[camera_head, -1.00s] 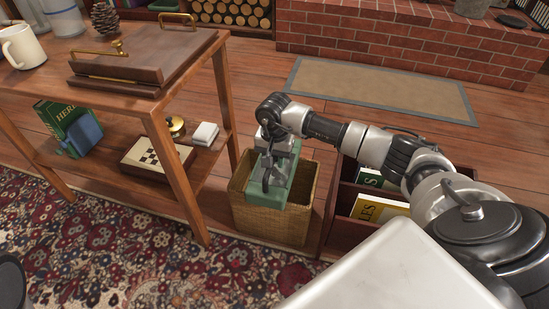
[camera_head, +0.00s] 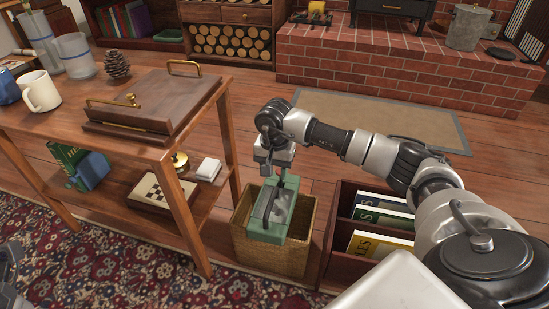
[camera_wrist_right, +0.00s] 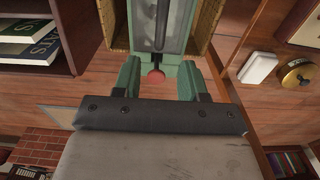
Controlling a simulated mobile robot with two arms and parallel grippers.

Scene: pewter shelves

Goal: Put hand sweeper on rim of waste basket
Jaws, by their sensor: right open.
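The hand sweeper (camera_head: 281,222) is green with a grey top and a dark handle. It lies at the top of the woven waste basket (camera_head: 264,255), apparently across the rim; the exact contact is hard to tell. My right gripper (camera_head: 275,172) is above the sweeper's far end, pointing down. In the right wrist view its two fingers (camera_wrist_right: 160,82) are apart, with the sweeper (camera_wrist_right: 172,35) and a red knob beyond them. The basket's rim (camera_wrist_right: 205,22) shows beside the sweeper there. My left gripper is not clearly in view.
A wooden table (camera_head: 150,158) with a lower shelf stands left of the basket. A dark crate with books (camera_head: 385,219) stands close on its right. A patterned rug (camera_head: 90,250) lies in front, and a plain mat (camera_head: 400,118) lies behind.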

